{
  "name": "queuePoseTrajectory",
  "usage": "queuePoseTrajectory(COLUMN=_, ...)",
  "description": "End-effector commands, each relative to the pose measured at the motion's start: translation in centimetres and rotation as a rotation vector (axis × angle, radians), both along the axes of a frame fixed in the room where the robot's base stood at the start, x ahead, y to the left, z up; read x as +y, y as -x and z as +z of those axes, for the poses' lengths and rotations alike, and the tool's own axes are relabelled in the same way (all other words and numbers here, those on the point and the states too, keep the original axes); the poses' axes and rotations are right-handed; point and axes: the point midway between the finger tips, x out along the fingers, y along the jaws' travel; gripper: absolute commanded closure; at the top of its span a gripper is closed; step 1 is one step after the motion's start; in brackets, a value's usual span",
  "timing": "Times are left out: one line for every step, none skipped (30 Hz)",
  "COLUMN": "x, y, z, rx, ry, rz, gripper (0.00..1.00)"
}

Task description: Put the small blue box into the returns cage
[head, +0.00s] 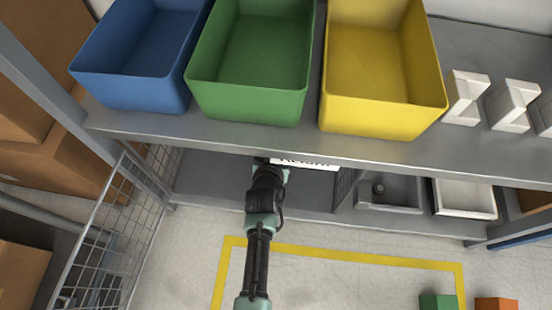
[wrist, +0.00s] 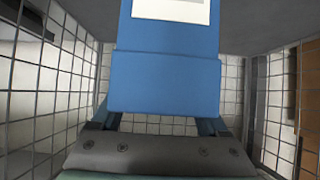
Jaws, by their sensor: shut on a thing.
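The small blue box (wrist: 165,80) fills the middle of the wrist view, with a white label at its top edge. My gripper (wrist: 163,122) is shut on it; the dark fingers show at either side of the box's lower end. Wire mesh walls of the returns cage (wrist: 50,95) stand left, right and behind the box, so the box is held within the cage space. Whether it touches the cage floor cannot be told. In the head view my arm reaches under the shelf, and the box and fingertips are hidden there. The cage's open mesh door (head: 105,225) is at left.
Blue (head: 130,95), green (head: 245,105) and yellow (head: 370,115) bins stand on the shelf (head: 300,145) above my arm. A white sign (head: 305,163) hangs partly hidden under its edge. Grey (head: 392,208) and white (head: 467,212) trays are right of the cage. The yellow-marked floor is mostly clear.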

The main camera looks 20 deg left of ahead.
Motion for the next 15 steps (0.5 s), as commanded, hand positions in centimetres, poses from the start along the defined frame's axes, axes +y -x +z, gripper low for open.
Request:
queuePoseTrajectory(x=0.0, y=0.0, z=-0.2, rx=-0.002, ry=-0.001, rz=0.0, gripper=0.97)
queuePoseTrajectory(x=0.0, y=0.0, z=-0.3, rx=-0.002, ry=-0.001, rz=0.0, gripper=0.97)
queuePoseTrajectory(x=0.0, y=0.0, z=-0.5, rx=-0.002, ry=-0.001, rz=0.0, gripper=0.97)
queuePoseTrajectory(x=0.0, y=0.0, z=-0.8, rx=-0.002, ry=-0.001, rz=0.0, gripper=0.97)
queuePoseTrajectory(x=0.0, y=0.0, z=-1.1, rx=-0.002, ry=-0.001, rz=0.0, gripper=0.97)
queuePoseTrajectory(x=0.0, y=0.0, z=-1.6, rx=-0.002, ry=-0.001, rz=0.0, gripper=0.97)
queuePoseTrajectory(x=0.0, y=0.0, z=-2.1, rx=-0.001, ry=0.0, rz=0.0, gripper=0.97)
queuePoseTrajectory(x=0.0, y=0.0, z=-2.5, rx=-0.001, ry=0.0, rz=0.0, gripper=0.97)
queuePoseTrajectory(x=0.0, y=0.0, z=-3.2, rx=-0.002, ry=-0.001, rz=0.0, gripper=0.97)
queuePoseTrajectory(x=0.0, y=0.0, z=-3.6, rx=-0.002, ry=-0.001, rz=0.0, gripper=0.97)
queuePoseTrajectory(x=0.0, y=0.0, z=-4.1, rx=-0.002, ry=-0.001, rz=0.0, gripper=0.97)
queuePoseTrajectory(x=0.1, y=-0.2, z=-4.1, rx=-0.005, ry=-0.001, rz=0.0, gripper=0.97)
queuePoseTrajectory(x=0.1, y=-0.3, z=-4.2, rx=-0.004, ry=-0.001, rz=0.0, gripper=0.97)
queuePoseTrajectory(x=0.1, y=-0.4, z=-4.3, rx=-0.004, ry=-0.001, rz=0.0, gripper=0.97)
queuePoseTrajectory(x=0.1, y=-0.4, z=-4.2, rx=-0.003, ry=-0.001, rz=0.0, gripper=0.97)
